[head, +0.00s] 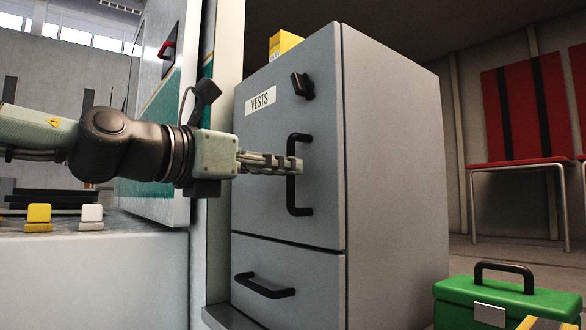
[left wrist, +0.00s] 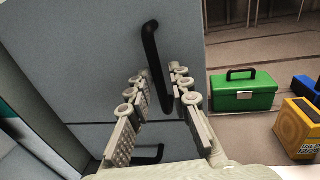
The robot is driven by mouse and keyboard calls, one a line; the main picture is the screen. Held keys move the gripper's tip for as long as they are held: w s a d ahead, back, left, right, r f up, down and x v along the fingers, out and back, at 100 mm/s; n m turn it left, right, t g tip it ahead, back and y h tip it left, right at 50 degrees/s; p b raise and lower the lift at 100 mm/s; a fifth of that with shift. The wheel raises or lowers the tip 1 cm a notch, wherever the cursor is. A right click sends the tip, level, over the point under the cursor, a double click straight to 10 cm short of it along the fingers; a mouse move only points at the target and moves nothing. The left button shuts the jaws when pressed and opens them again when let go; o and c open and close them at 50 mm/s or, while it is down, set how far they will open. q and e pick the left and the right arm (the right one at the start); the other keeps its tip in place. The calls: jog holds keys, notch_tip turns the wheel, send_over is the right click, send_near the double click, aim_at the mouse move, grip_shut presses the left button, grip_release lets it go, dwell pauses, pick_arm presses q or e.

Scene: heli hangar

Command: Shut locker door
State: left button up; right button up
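The grey locker (head: 395,160) has an upper door (head: 262,190) labelled VESTS, with a black vertical bar handle (head: 292,200) and a black latch knob above it. The door looks flush or nearly flush with the locker body; I cannot tell if a thin gap is left. My left gripper (head: 298,164) reaches in from the left at the handle's mid-height. In the left wrist view, the handle (left wrist: 151,45) runs between the parted fingers (left wrist: 158,72), close to the right finger, with some space on the left. My right gripper is not in view.
Below the door is a drawer (head: 285,272) with its own black handle. A yellow box (head: 284,44) sits on top of the locker. A green toolbox (head: 505,302) stands on the floor at the lower right. Red chairs (head: 525,110) are by the back wall.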

pick_arm(q)
jog(key=v, duration=0.8)
jog(key=shift+s+a, duration=0.15)
jog(key=shift+s, duration=0.1)
